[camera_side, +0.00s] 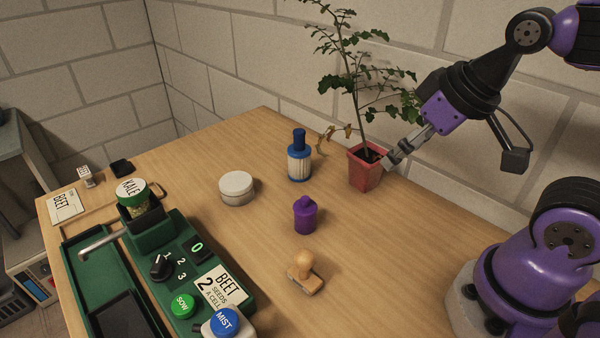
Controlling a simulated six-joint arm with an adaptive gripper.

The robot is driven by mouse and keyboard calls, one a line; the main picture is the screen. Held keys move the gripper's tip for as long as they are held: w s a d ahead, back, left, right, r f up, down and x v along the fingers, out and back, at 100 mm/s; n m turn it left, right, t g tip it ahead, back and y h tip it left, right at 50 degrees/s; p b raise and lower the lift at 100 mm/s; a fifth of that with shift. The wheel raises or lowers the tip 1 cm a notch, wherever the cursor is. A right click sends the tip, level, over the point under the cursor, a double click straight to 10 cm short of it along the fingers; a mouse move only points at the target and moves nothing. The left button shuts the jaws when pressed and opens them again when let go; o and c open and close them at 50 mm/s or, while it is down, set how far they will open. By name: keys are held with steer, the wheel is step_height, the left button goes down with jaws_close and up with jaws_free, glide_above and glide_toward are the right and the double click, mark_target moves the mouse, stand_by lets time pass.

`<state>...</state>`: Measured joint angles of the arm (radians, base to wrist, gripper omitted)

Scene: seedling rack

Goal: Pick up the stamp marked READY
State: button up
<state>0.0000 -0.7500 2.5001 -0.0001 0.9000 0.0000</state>
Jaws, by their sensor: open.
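A wooden stamp (305,274) with a round knob handle stands on the table at the lower middle. No marking on it can be read from here, so I cannot tell whether it says READY. My gripper (390,160) is at the right edge of the red plant pot (364,171), well behind and to the right of the wooden stamp. It is open with no object visible between its fingers. I cannot tell whether it touches the pot.
A purple bottle (305,216), a blue-capped bottle (299,158) and a round tin (237,187) stand mid-table. A green seeding machine (160,235) with buttons fills the left. A black pad (121,168) and printed card (66,205) lie far left. Table around the stamp is clear.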

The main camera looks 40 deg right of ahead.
steer(key=m+g+y, duration=0.3)
steer(key=m+g, duration=0.1)
steer(key=m, duration=0.1)
glide_toward(309, 252)
steer(key=f, duration=0.1)
steer(key=x, duration=0.5)
steer(key=shift+a, duration=0.3)
steer(key=x, duration=0.5)
steer(key=shift+w+f, duration=0.15)
steer(key=shift+f, duration=0.15)
jaws_close()
